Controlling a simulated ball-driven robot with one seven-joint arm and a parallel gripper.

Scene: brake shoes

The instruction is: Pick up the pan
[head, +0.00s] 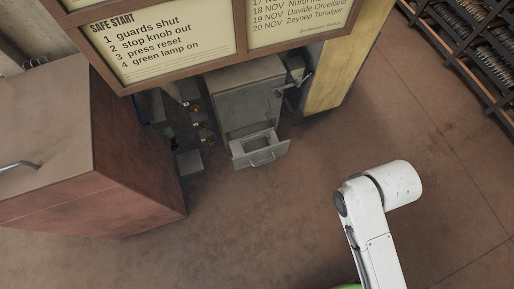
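I cannot single out the pan for certain. A grey open-topped tray or drawer (279,151) with a front handle juts from the foot of a grey metal cabinet (246,97), and it may be the pan or may hold it. A white link of my arm shows at the lower right, well apart from the cabinet. My gripper is not in view.
A reddish-brown cabinet (138,165) stands at the left. A framed notice board (165,43) overhangs the top and hides part of the grey cabinet. A yellow post (334,75) stands right of it. Racks (470,70) line the upper right. The middle floor is clear.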

